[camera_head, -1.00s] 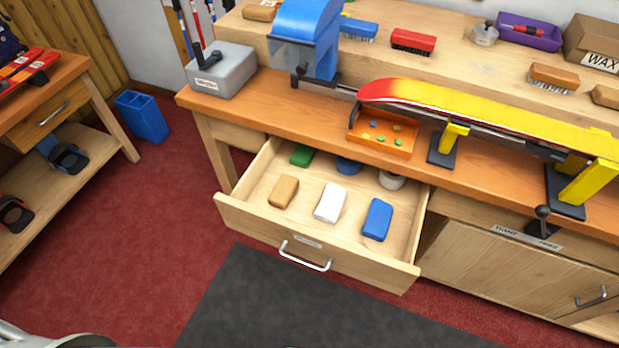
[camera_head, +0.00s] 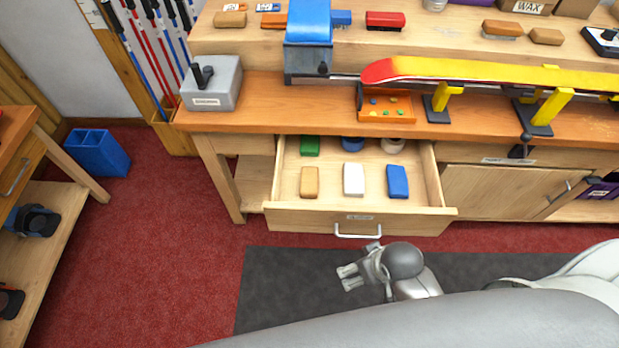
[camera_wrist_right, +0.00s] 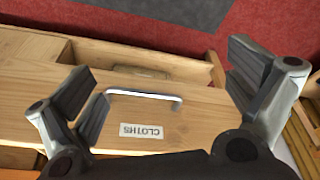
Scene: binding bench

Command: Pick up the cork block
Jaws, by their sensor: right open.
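The tan block (camera_head: 309,182), which looks like the cork block, lies in the front left of the open drawer (camera_head: 300,218), left of a white block (camera_head: 353,180) and a blue block (camera_head: 397,182). My right gripper (camera_head: 349,277) is open and empty in front of the drawer, below its handle and apart from the block. In the right wrist view its spread fingers (camera_wrist_right: 165,78) frame a metal handle (camera_wrist_right: 145,95) and an upside-down label reading CLOTHS (camera_wrist_right: 141,131). The tan block cannot be made out there. My left gripper is not in view.
A green block (camera_head: 309,146) and round items lie at the drawer's back. The bench top (camera_head: 270,105) holds a grey box (camera_head: 211,85), an orange tray (camera_head: 386,103) and a clamped ski (camera_head: 480,70).

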